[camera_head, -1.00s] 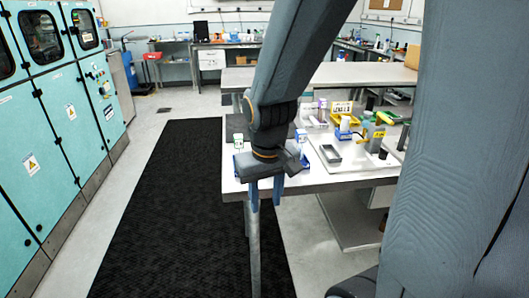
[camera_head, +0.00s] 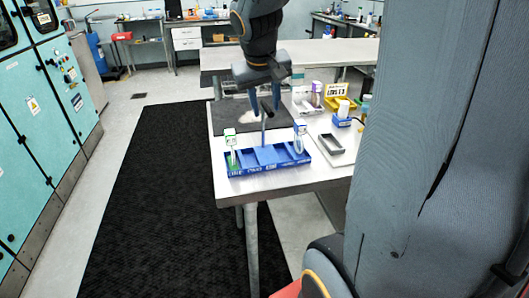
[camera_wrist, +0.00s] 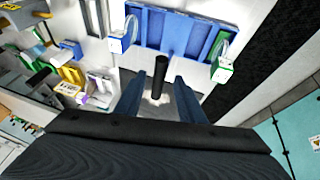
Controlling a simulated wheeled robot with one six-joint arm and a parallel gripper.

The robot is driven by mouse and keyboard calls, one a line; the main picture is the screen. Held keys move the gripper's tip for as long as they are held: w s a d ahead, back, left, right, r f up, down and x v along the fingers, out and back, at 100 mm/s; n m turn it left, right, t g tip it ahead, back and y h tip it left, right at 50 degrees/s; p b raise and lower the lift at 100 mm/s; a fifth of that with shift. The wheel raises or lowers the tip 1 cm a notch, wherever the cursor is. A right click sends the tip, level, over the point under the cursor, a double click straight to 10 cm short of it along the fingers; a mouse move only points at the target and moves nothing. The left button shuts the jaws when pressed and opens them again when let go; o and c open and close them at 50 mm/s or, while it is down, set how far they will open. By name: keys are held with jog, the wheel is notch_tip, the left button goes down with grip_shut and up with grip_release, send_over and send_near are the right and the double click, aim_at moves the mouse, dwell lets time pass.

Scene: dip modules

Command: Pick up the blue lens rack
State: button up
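The blue lens rack (camera_head: 266,157) sits at the near left corner of the white table, with a thin upright post (camera_head: 263,128) rising from its middle. A green-and-white item stands at its left end and a blue-and-white item at its right end. The rack also shows at the top of the wrist view (camera_wrist: 172,32), where the post (camera_wrist: 160,72) looks dark. My gripper (camera_head: 264,112) is above the rack with its two fingers apart. In the wrist view the post's end shows in the gap between the fingers (camera_wrist: 159,97); no contact is visible.
A dark mat (camera_head: 232,115) lies behind the rack. A grey open tray (camera_head: 338,149), a blue bin (camera_head: 343,121) and a yellow bin (camera_head: 340,101) are to the right. The floor left of the table is clear, with a black mat (camera_head: 150,190).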

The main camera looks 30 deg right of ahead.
jog(key=x, duration=0.3)
jog(key=p+x, duration=0.1)
jog(key=x, duration=0.1)
jog(key=shift+s+d+f, duration=0.1)
jog(key=shift+d+f, duration=0.1)
jog(key=shift+f, duration=0.25)
jog(key=shift+c, duration=0.5)
grip_shut()
dwell(0.6)
